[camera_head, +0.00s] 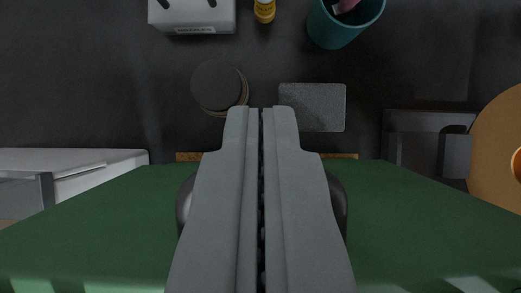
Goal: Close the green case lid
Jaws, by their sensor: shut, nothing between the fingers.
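A large dark green flat surface (110,225), which looks like the green case lid, fills the lower part of the view on both sides of my gripper. Its far edge runs across the picture at mid-height. My gripper (261,110) is shut and empty, with its grey fingers side by side over the middle of the green surface. The fingertips reach past its far edge in the picture. I cannot tell whether they touch it. My fingers hide the middle of the green surface, and the rest of the case is not clearly visible.
Beyond lie a dark round coaster stack (217,86), a grey square pad (312,106), a teal cup (340,25), a small yellow bottle (264,11) and a white box (192,14). A white container (75,160) is left; a dark tray (420,125) and an orange-brown round object (497,145) are right.

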